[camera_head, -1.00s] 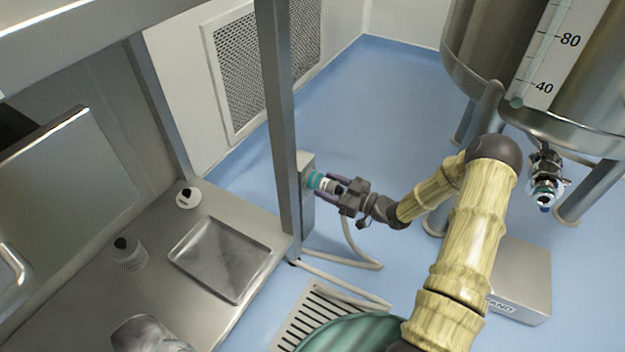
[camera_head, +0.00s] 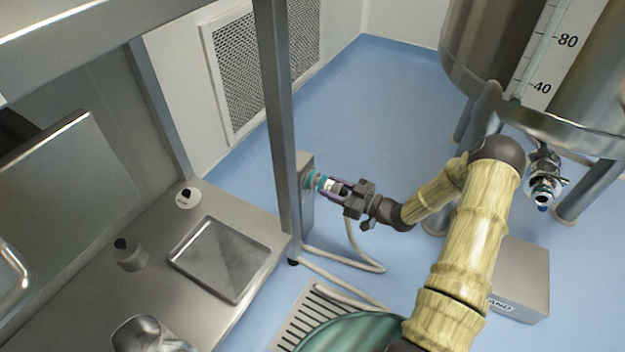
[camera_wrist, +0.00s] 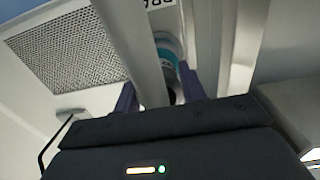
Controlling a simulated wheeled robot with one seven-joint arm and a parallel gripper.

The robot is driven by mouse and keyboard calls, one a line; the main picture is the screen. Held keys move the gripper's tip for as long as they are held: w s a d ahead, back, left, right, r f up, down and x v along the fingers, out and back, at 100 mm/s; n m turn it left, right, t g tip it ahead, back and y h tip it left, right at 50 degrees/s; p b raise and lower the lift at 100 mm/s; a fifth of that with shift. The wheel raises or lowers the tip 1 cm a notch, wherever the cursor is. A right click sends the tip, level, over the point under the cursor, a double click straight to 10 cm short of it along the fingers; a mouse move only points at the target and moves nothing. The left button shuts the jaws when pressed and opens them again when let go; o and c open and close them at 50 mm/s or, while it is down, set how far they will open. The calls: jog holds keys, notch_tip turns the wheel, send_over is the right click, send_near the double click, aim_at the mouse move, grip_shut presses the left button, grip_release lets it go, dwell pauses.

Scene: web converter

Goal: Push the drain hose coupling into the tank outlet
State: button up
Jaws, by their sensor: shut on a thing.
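The drain hose coupling (camera_head: 329,185), a pale piece with a teal band, is between the purple fingers of my gripper (camera_head: 333,188), which is shut on it. It points left at a grey box (camera_head: 307,213) on the upright post, where a second teal ring (camera_head: 309,181) shows. A narrow pale stretch lies between the two teal bands; I cannot tell whether they are still joined. In the wrist view, a teal ring (camera_wrist: 168,54) shows beyond the fingers, and the coupling is mostly hidden. The tank outlet (camera_head: 544,188), a metal valve with a teal ring, hangs under the tank at right.
A pale hose (camera_head: 364,262) loops down to the blue floor. The steel post (camera_head: 279,130) stands just left of the gripper. A steel bench with a tray (camera_head: 220,258) is at left. The tank (camera_head: 490,75) stands on legs at right, with a steel box (camera_head: 522,280) below.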

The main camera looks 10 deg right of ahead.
jog(key=shift+s+d, duration=0.35)
jog(key=shift+s, duration=0.05)
jog(key=shift+p+v, duration=0.85)
jog(key=shift+v, duration=1.95)
jog(key=shift+w+r, duration=0.1)
jog(key=w+a+r+m+t+h+p, duration=0.1)
jog(key=r+m+t+h+p, duration=0.2)
jog(key=r+p, duration=0.8)
jog(key=w+a+r+m+t+h+p, duration=0.1)
jog(key=a+r+m+t+h+p, duration=0.1)
jog(key=r+h+p, duration=0.4)
notch_tip(320, 180, up, 9)
jog(key=m+t+p, duration=0.1)
jog(key=m+p, duration=0.1)
jog(key=p, duration=0.3)
jog(key=shift+w+a+t, duration=0.15)
jog(key=shift+w+t, duration=0.15)
